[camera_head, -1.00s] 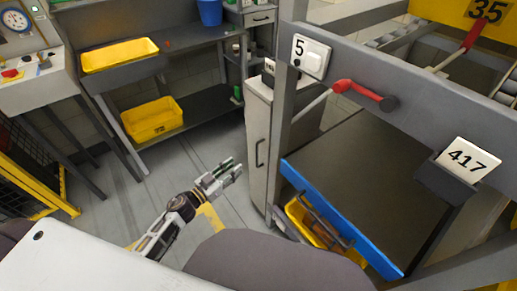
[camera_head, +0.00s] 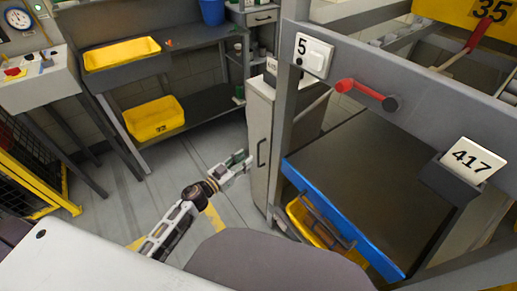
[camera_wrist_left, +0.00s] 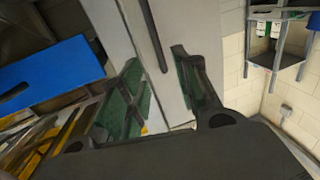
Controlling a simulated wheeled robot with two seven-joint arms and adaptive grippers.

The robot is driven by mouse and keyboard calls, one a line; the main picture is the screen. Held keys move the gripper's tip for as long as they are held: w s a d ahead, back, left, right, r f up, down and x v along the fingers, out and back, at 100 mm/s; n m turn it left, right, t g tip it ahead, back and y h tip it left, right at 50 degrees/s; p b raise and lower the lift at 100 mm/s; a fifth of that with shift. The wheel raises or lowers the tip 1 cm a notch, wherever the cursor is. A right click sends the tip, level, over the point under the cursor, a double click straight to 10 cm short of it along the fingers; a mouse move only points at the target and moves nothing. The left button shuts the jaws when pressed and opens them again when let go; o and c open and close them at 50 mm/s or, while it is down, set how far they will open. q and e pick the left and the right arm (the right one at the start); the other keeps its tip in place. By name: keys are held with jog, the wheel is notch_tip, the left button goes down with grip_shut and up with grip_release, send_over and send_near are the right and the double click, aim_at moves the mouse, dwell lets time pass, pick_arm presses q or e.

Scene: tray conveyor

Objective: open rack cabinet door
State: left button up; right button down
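The rack cabinet is a narrow grey-white cabinet (camera_head: 259,125) beside the rack frame, with a dark vertical handle (camera_head: 261,152) on its front. The door looks shut. My left gripper (camera_head: 240,161) is just left of the handle, pointing at it. In the left wrist view the gripper (camera_wrist_left: 160,92) shows its two green-padded fingers spread apart with nothing between them. The handle (camera_wrist_left: 152,35) lies ahead of the fingers there, above the gap, and looks apart from them. My right gripper is not in either view.
The rack's blue-edged shelf (camera_head: 340,220) stands right of the cabinet, with a yellow bin (camera_head: 318,226) beneath. A grey bench (camera_head: 190,42) holds a yellow tray (camera_head: 122,53); another yellow bin (camera_head: 154,118) sits on its lower shelf. The floor left of the cabinet is clear.

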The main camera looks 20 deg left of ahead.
pick_arm(q)
jog(key=x, duration=0.9)
jog(key=shift+b, duration=0.35)
jog(key=shift+a, duration=0.1)
grip_shut()
jog(key=shift+s, duration=0.1)
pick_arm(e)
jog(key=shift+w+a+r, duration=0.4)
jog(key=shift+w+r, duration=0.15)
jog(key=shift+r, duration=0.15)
